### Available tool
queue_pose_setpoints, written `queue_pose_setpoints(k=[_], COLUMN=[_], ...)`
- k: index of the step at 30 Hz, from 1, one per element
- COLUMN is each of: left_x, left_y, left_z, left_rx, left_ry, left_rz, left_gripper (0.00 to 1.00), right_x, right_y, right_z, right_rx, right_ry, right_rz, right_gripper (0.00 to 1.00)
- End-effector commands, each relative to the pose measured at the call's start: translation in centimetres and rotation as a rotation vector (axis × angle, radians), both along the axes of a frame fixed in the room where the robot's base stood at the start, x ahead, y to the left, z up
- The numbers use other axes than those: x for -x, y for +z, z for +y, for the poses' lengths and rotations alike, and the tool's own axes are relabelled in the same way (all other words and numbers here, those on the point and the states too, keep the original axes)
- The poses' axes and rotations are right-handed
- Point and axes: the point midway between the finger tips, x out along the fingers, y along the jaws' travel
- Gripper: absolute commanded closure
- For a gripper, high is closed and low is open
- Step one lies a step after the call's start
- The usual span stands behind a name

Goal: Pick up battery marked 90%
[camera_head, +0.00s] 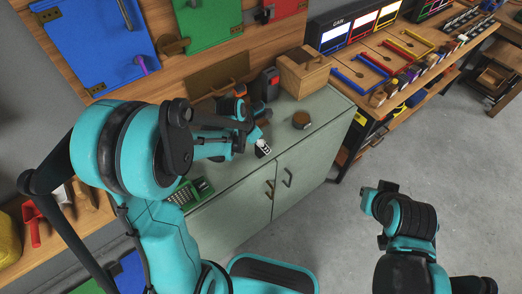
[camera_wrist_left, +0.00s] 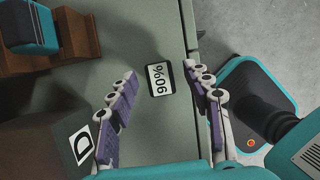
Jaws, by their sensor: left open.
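The battery marked 90% (camera_wrist_left: 161,79) is a small dark block with a white label. It lies flat on the grey-green cabinet top, close to the cabinet's edge, in the left wrist view. My left gripper (camera_wrist_left: 164,78) is open, with its purple-padded fingers on either side of the battery and gaps to it on both sides. In the head view my left gripper (camera_head: 258,142) hangs over the cabinet top, largely hidden by its own arm. I cannot make out the battery clearly in the head view. My right arm stands at the right, with no gripper fingers visible.
A dark box marked D (camera_wrist_left: 40,150) is left of the gripper in the wrist view. Open floor lies right of the cabinet.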

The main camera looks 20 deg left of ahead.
Motion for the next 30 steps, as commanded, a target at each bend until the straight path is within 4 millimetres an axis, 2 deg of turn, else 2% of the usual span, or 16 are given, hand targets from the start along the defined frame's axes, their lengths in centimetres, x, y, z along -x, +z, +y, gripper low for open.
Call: queue_pose_setpoints(k=[3, 4, 9, 22, 26, 30], left_x=[0.0, 0.0, 0.0, 0.0, 0.0, 0.1], left_y=[0.1, 0.2, 0.2, 0.7, 2.2, 5.0], left_z=[0.0, 0.0, 0.0, 0.0, 0.0, 0.0], left_rx=[0.0, 0.0, 0.0, 0.0, 0.0, 0.0], left_ry=[0.0, 0.0, -0.001, -0.001, -0.001, -0.001], left_rz=[0.0, 0.0, 0.0, 0.0, 0.0, 0.0], left_gripper=[0.5, 0.55, 1.0, 1.0, 1.0, 1.0], right_x=[0.0, 0.0, 0.0, 0.0, 0.0, 0.0], right_y=[0.1, 0.1, 0.1, 0.4, 1.2, 2.7], right_z=[0.0, 0.0, 0.0, 0.0, 0.0, 0.0], right_rx=[0.0, 0.0, 0.0, 0.0, 0.0, 0.0], right_ry=[0.0, 0.0, 0.0, 0.0, 0.0, 0.0], right_rz=[0.0, 0.0, 0.0, 0.0, 0.0, 0.0], right_gripper=[1.0, 1.0, 1.0, 1.0, 1.0, 1.0])
